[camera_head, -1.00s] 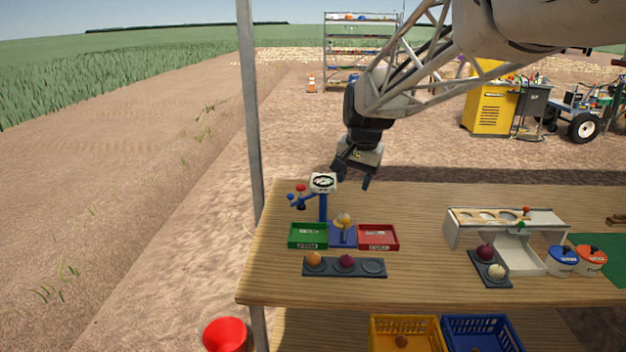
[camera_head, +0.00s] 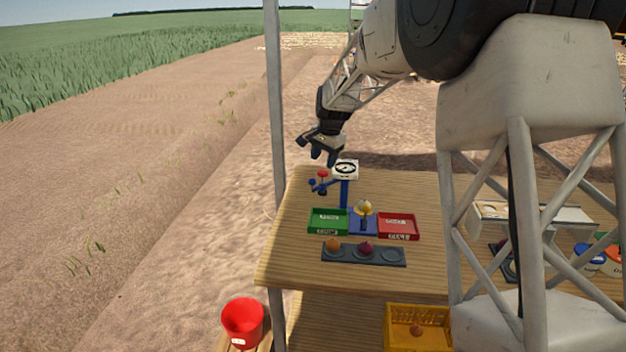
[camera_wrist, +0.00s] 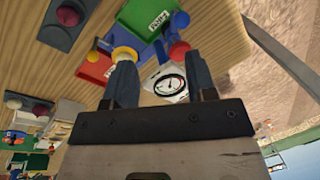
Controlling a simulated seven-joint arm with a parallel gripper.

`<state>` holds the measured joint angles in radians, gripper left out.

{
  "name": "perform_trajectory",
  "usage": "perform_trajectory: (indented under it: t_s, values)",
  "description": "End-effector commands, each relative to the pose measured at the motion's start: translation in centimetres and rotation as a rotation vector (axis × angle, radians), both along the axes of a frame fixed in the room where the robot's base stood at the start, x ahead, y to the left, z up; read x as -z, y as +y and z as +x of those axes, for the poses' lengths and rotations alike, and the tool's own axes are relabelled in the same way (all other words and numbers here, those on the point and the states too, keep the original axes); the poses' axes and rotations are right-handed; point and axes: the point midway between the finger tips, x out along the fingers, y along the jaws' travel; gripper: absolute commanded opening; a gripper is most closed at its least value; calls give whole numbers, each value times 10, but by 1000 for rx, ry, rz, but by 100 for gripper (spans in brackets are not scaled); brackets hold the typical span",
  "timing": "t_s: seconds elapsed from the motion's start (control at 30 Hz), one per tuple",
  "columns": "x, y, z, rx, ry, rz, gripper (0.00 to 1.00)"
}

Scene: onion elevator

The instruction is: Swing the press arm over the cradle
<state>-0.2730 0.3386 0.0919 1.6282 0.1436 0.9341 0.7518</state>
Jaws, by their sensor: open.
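The press has a blue post with a white dial gauge (camera_head: 346,168); the gauge also shows in the wrist view (camera_wrist: 168,84). Its blue press arm (camera_head: 326,185) points left, away from the cradle. The arm carries a red knob (camera_head: 322,174) and a blue ball end (camera_head: 312,183). The blue cradle (camera_head: 363,226) stands in front of the post, with a yellow onion (camera_head: 364,209) on it. My gripper (camera_head: 316,153) is open and empty, above and slightly behind the press arm. In the wrist view, the red knob (camera_wrist: 178,50) appears near one fingertip; contact cannot be told.
A green tray (camera_head: 316,232) and a red tray (camera_head: 412,236) flank the cradle. A dark holder (camera_head: 376,258) with two onions lies in front. A metal pole (camera_head: 274,120) stands at the table's left edge. A red bucket (camera_head: 242,320) is below left.

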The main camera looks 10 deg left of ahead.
Motion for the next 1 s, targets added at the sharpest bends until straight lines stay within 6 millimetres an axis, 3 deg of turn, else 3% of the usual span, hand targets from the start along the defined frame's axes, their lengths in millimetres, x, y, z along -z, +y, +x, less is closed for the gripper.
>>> perform_trajectory:
  t_s: [0.1,0.3,0.77,1.0]
  values:
    - [12,14,16,16,8,5,51]
    - [21,25,27,30,13,11,51]
    - [24,26,28,32,15,11,51]
    - [38,28,29,32,16,11,51]
